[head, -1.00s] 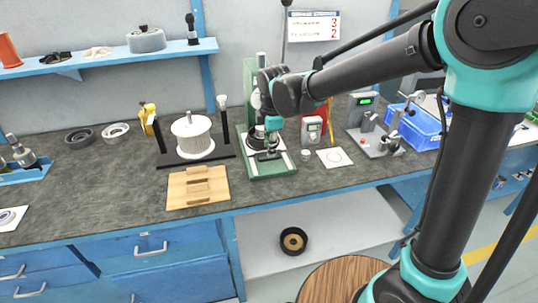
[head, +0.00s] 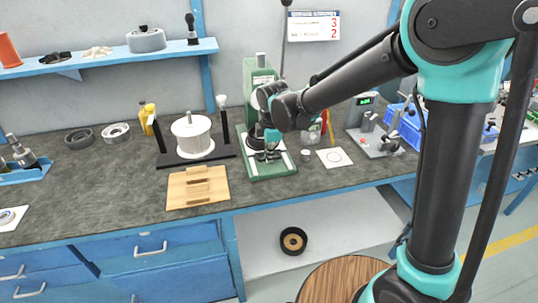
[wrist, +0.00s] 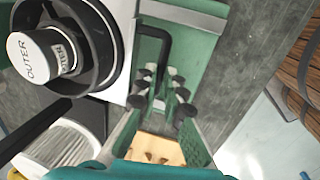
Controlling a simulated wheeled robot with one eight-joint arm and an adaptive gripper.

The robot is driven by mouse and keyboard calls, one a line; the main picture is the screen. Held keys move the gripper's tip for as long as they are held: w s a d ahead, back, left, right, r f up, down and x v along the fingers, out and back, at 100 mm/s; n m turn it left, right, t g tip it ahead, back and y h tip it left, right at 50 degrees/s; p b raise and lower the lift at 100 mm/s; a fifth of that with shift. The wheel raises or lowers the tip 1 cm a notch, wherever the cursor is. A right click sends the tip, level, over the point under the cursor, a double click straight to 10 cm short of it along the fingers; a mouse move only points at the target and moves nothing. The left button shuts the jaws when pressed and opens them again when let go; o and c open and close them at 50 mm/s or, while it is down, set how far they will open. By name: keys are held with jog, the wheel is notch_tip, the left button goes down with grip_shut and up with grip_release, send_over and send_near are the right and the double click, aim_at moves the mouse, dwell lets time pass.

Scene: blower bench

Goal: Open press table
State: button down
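The green press (head: 262,85) stands on the bench, with its green base (head: 285,174) at the front. The wrist view shows its pale table plate (wrist: 121,30) carrying a black round part (wrist: 101,42) with a white knob marked OUTER (wrist: 38,55). A black bent handle (wrist: 166,45) comes off the plate's side over the green base. My gripper (wrist: 161,92) is open, its fingers on either side of the handle's lower end. I cannot tell whether they touch it. In the head view my gripper (head: 271,140) is low at the press front and my wrist hides much of the press.
A white pleated filter (head: 192,138) on a black stand is left of the press. A wooden block (head: 184,192) lies in front of it. A white card (head: 334,158), a grey gauge stand (head: 372,140) and a blue crate (head: 412,132) are to the right.

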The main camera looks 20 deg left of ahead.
dwell(0.3)
jog(key=s+d, duration=0.2)
jog(key=s, duration=0.1)
jog(key=s+d, duration=0.2)
jog(key=s, duration=0.2)
jog(key=s+d, duration=0.3)
jog(key=s, duration=0.1)
jog(key=shift+s, duration=0.25)
jog(key=c, duration=1.6)
grip_release()
jog(key=r, duration=0.4)
jog(key=s+r, duration=0.1)
jog(key=r, duration=0.3)
jog(key=s+d+r, duration=0.1)
jog(key=r, duration=0.2)
jog(key=shift+r, duration=0.4)
